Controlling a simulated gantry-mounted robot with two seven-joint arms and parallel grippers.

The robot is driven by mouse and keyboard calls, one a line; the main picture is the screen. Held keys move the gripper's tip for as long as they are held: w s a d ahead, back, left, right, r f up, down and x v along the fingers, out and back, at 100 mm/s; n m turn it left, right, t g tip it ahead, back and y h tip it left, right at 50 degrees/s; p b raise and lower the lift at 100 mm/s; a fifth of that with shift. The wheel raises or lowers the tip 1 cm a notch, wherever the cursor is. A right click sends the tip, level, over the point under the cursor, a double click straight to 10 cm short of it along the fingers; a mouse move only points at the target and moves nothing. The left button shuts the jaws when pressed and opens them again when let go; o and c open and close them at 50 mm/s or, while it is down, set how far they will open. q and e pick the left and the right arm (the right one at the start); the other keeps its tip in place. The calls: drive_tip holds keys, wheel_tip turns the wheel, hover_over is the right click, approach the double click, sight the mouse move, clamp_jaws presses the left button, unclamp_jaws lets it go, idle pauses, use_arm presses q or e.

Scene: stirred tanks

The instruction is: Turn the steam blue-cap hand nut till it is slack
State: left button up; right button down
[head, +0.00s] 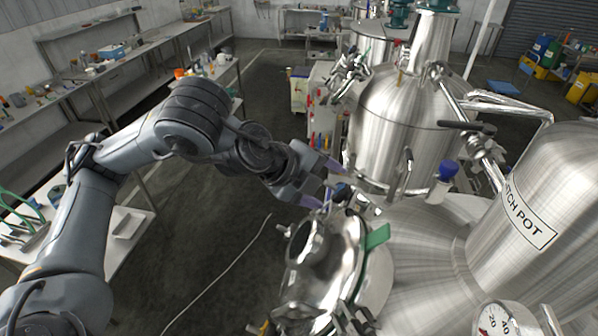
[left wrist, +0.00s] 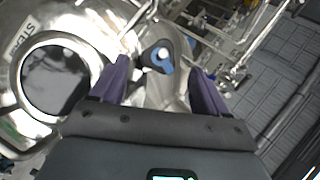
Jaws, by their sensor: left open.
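My left gripper (head: 326,184) reaches in from the left over the round steel hatch (head: 310,242) in the head view. Its purple fingers are apart. In the left wrist view the open jaws (left wrist: 160,70) have a dark hand nut with a blue cap (left wrist: 161,60) between and just beyond their tips. There is a gap on both sides, and no contact shows. In the head view the nut is small and partly hidden by the fingers. Lettering beginning "ST" (left wrist: 22,38) shows beside the hatch in the wrist view. My right gripper is not in view.
A large tank marked with a "pot" label (head: 528,213) and a pressure gauge (head: 497,320) stand at right. Another blue-capped fitting (head: 446,171) stands on the vessel top. A steel tank (head: 400,125) rises behind the gripper. Open floor (head: 225,225) lies left of the vessel.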

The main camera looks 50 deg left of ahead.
use_arm(q)
drive_tip(key=v, duration=0.7)
idle(0.5)
drive_tip(key=shift+s+r, duration=0.15)
drive_tip(key=shift+s, duration=0.05)
idle(0.4)
